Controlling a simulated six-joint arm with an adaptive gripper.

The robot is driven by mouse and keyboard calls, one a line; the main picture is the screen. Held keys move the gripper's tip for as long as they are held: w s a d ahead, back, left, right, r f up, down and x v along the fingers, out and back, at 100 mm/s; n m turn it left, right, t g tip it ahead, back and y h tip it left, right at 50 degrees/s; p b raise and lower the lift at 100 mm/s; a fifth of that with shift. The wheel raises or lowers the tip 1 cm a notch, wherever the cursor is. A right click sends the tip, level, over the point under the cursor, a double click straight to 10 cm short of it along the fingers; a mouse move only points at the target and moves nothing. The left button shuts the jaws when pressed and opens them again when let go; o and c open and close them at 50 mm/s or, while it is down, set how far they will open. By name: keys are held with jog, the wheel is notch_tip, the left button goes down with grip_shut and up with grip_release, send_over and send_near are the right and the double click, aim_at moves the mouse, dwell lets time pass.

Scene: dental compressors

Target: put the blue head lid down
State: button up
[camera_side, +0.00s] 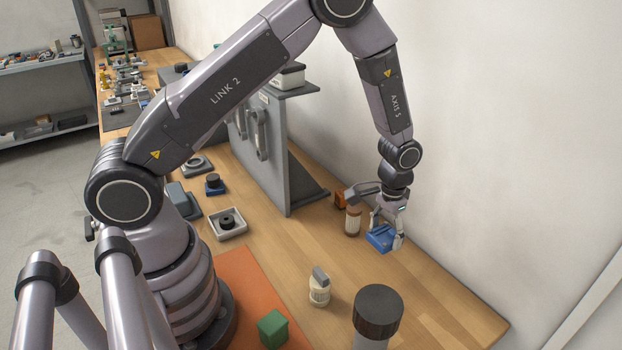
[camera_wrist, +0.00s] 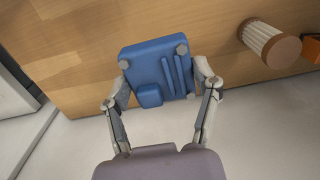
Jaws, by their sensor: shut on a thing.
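The blue head lid (camera_side: 380,238) is held in my gripper (camera_side: 386,226), over the wooden bench near its right edge by the wall. In the wrist view the blue head lid (camera_wrist: 158,72) shows a flat blue face with grey corner spots, raised ribs and a small block. The two fingers of my gripper (camera_wrist: 162,92) press on its left and right sides. I cannot tell from these views how high the lid is above the bench.
A brown-capped pleated filter (camera_side: 352,220) stands just left of the lid; it also shows in the wrist view (camera_wrist: 268,42). An orange block (camera_side: 340,199) is behind it. A grey upright panel (camera_side: 262,150) stands further left. A cream bottle (camera_side: 320,288) stands nearer. Bench wood (camera_side: 425,290) right of the lid is clear.

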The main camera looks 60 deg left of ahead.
send_over(396, 264)
jog(key=f, duration=0.5)
jog(key=shift+s+f, duration=0.2)
jog(key=shift+w+f, duration=0.2)
jog(key=shift+f, duration=1.5)
jog(key=shift+f, duration=0.1)
jog(key=o, duration=1.2)
jog(key=shift+o, duration=0.2)
